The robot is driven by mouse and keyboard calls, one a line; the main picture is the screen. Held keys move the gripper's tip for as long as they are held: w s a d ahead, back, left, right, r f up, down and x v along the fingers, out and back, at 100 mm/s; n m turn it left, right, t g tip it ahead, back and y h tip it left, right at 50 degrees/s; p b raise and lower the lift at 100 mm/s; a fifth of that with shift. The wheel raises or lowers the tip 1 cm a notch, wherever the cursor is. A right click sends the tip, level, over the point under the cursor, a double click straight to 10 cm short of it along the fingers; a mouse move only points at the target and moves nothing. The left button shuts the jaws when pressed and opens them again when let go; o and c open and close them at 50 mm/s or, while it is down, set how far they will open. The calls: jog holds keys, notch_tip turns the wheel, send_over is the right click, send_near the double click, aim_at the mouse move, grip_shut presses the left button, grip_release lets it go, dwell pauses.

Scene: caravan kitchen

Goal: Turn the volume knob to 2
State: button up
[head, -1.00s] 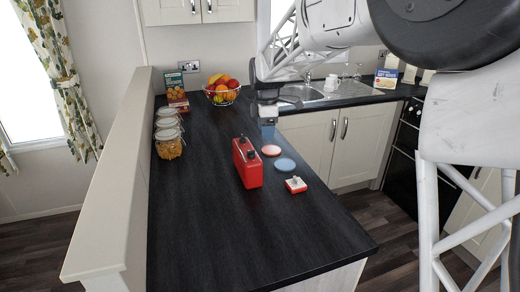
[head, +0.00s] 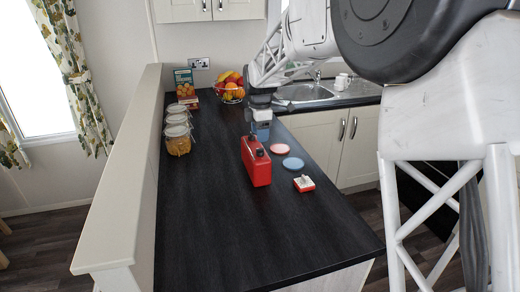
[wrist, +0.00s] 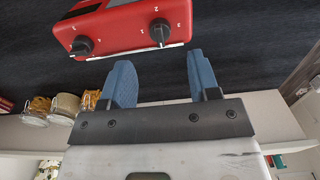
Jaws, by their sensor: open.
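A red box-shaped device (head: 256,162) stands upright on the dark counter in the head view. In the wrist view the red device (wrist: 115,22) shows two black knobs, a left knob (wrist: 80,46) and a right knob (wrist: 160,33), with small white numbers around them. No label tells which is the volume knob, and the exact settings are hard to read. My gripper (head: 262,134) is just behind the device in the head view. In the wrist view its blue fingers (wrist: 161,68) are apart and empty, with the right knob ahead of the gap and no contact visible.
A pink disc (head: 280,149), a blue disc (head: 293,163) and a small red-and-white block (head: 304,183) lie right of the device. Jars (head: 177,136) stand along the low wall at left, with a fruit bowl (head: 231,88) at the back. The front counter is clear.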

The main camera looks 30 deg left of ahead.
aim_at(260, 149)
jog(key=shift+f, duration=3.3)
jog(key=shift+c, duration=0.3)
jog(key=c, duration=0.9)
